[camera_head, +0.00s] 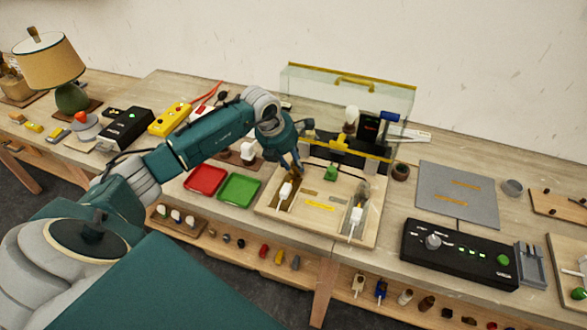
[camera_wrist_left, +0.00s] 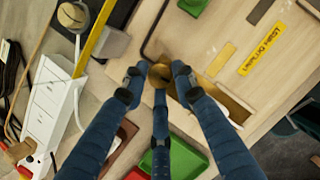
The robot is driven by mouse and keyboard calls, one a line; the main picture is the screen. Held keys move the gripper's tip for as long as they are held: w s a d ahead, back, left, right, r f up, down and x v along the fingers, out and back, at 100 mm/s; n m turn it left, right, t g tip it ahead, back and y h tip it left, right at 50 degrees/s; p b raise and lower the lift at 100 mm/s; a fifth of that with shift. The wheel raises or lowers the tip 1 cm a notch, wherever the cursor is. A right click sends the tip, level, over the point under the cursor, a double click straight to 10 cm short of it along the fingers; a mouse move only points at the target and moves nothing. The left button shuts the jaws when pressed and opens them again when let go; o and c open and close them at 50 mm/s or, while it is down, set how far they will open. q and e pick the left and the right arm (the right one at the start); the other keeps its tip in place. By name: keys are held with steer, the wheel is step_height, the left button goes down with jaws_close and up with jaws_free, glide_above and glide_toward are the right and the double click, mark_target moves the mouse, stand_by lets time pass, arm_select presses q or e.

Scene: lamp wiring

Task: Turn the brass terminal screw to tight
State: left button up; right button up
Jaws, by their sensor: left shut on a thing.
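My left gripper (camera_head: 294,172) comes down over the left part of the wooden wiring board (camera_head: 284,222). In the left wrist view its fingers (camera_wrist_left: 159,85) are closed around the round brass terminal screw (camera_wrist_left: 160,72), which shows between the fingertips. A brass strip (camera_wrist_left: 228,106) lies on the board just beside it. In the head view the fingers hide the screw. How tight the screw is cannot be told. My right gripper is not in view.
A yellow "unplug first" label (camera_wrist_left: 262,50) lies on the board. Red (camera_head: 205,180) and green (camera_head: 239,189) trays stand left of it. A clear guard with yellow edges (camera_head: 345,80) stands behind. A black control box (camera_head: 455,255) is at right. A grey mat (camera_head: 457,190) has free room.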

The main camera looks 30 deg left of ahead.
arm_select(q)
steer(key=shift+w+m+h+b, duration=0.2)
steer(key=shift+m+h+b, duration=0.1)
steer(key=shift+m+b, duration=0.35)
steer(key=shift+r, duration=0.2)
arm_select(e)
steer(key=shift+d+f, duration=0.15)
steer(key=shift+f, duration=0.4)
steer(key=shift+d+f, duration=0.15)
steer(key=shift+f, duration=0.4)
arm_select(q)
steer(key=o, duration=0.9)
steer(key=shift+d, duration=0.1)
steer(key=shift+o, duration=0.9)
steer(key=shift+d, duration=0.1)
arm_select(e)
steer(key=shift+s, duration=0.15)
arm_select(q)
steer(key=shift+s+r, duration=0.1)
steer(key=shift+r, duration=0.1)
steer(key=v, duration=1.1)
steer(key=shift+r, duration=0.25)
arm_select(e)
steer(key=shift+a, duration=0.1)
